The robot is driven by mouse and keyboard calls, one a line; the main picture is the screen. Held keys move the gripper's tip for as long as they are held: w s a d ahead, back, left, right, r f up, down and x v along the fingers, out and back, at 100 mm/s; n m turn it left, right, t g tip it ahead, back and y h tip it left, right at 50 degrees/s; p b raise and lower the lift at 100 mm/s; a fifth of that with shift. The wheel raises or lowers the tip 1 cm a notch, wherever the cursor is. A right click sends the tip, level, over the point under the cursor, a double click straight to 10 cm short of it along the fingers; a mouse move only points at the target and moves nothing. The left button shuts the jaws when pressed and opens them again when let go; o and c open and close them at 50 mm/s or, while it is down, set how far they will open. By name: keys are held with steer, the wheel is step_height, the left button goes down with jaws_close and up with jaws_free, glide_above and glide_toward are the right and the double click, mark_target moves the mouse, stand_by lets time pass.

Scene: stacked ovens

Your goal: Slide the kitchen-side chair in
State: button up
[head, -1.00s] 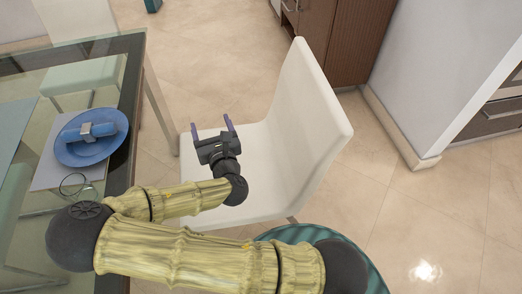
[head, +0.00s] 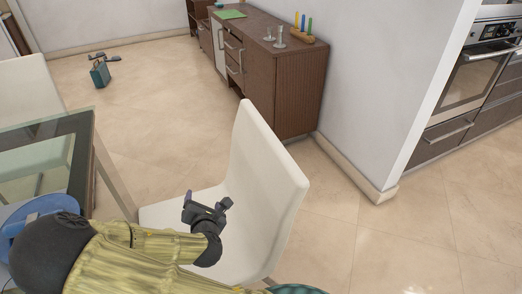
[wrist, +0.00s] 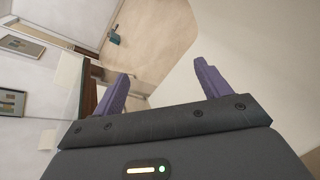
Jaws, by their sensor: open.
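A white chair (head: 262,165) stands at the right of the glass table (head: 82,135), with a gap of floor between its backrest and the brown cabinet. Its seat (head: 165,212) faces the table's side. My gripper (head: 207,196) is over the seat, in front of the backrest, open and empty. In the wrist view the two purple fingers of my gripper (wrist: 160,88) are spread apart, with the pale chair surface (wrist: 245,55) filling the right side. I cannot tell whether the gripper touches the chair. My arm hides part of the seat.
A second white chair (head: 30,90) stands at the table's far side. A blue plate (head: 38,208) lies on the table. A brown cabinet (head: 280,90) and a white wall corner (head: 390,100) stand behind. Tiled floor at right (head: 400,235) is clear. A teal object (head: 100,74) is on the far floor.

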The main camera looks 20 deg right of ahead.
steer(key=s+d+f+m+g, duration=0.2)
steer(key=s+d+m+g, duration=0.4)
steer(key=m, duration=0.8)
steer(key=s+d+r+m+g+y, duration=0.1)
steer(key=s+r+m+g, duration=0.3)
steer(key=s+r+m, duration=0.5)
steer(key=r+m+y, duration=0.1)
steer(key=m, duration=0.2)
steer(key=shift+s+d+r+g+y, duration=0.15)
steer(key=shift+d+g+y, duration=0.1)
steer(key=shift+g+y, duration=0.15)
steer(key=shift+c, duration=0.3)
